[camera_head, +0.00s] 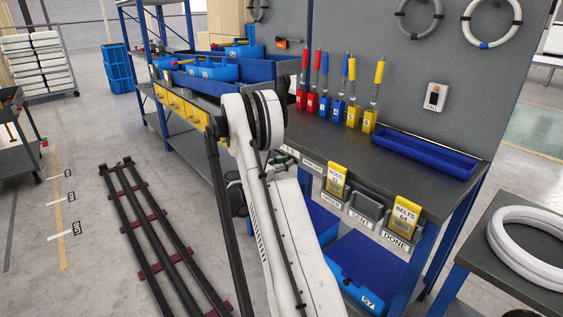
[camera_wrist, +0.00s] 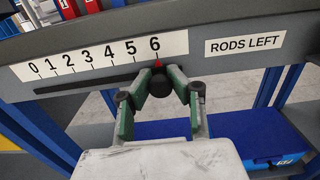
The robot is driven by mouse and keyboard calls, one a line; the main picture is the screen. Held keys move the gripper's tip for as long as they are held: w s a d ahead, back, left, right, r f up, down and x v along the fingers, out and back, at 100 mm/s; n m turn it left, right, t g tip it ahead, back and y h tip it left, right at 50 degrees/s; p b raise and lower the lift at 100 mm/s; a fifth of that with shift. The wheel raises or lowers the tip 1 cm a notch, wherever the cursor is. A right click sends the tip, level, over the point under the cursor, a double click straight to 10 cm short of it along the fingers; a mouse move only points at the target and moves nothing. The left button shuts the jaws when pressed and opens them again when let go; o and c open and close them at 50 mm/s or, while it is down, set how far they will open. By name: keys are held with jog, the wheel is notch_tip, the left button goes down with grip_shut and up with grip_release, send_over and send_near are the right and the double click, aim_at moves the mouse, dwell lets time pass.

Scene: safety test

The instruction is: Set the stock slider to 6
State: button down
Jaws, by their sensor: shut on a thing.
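The stock slider's black knob (camera_wrist: 161,87) shows in the wrist view, at the right end of a dark slot (camera_wrist: 85,83) in the grey front edge of the bench. Its red pointer (camera_wrist: 158,64) stands under the 6 on the white scale (camera_wrist: 100,55), which reads 0 to 6 from left to right. My gripper (camera_wrist: 160,82) is shut on the knob, with a green-padded finger at each side.
A "RODS LEFT" label (camera_wrist: 244,45) is right of the scale. In the head view, red, blue and yellow holders with rods (camera_head: 338,108) stand on the bench beside a blue tray (camera_head: 425,155).

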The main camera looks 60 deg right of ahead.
jog(key=shift+s+f, duration=0.1)
jog(key=shift+s, duration=0.1)
jog(key=c, duration=1.5)
grip_release()
jog(key=shift+s+a, duration=0.1)
jog(key=v, duration=1.2)
